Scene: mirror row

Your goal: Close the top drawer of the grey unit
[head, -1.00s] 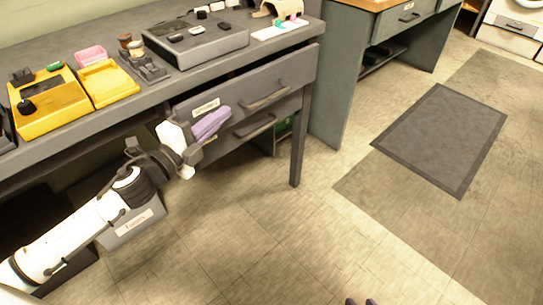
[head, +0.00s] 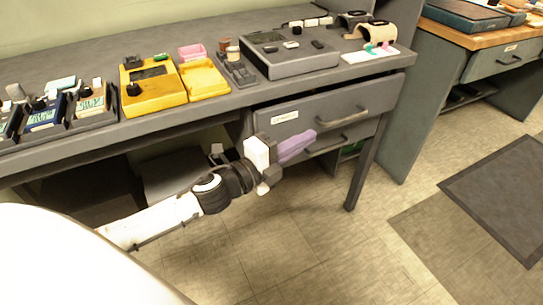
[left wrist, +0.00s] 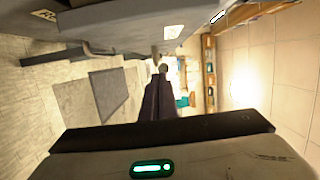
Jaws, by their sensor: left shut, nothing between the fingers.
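The grey unit's top drawer (head: 350,108) has a bar handle (head: 342,118) and a white label (head: 284,117). Its front stands a little out from under the worktop, with a dark gap above it. A lower drawer (head: 325,143) is partly hidden behind my gripper. My left gripper (head: 312,136), with purple fingers, is shut and empty in front of the unit, near the top drawer's lower left. Whether it touches the front I cannot tell. The left wrist view shows the shut fingers (left wrist: 162,76) beside a grey surface with a label (left wrist: 173,32).
The worktop (head: 215,112) above holds a yellow device (head: 152,88), a yellow tray (head: 203,78), a grey device (head: 290,58) and several small items. A desk leg (head: 366,165) stands right of the drawers. Floor in front is clear; a dark mat (head: 505,190) lies at right.

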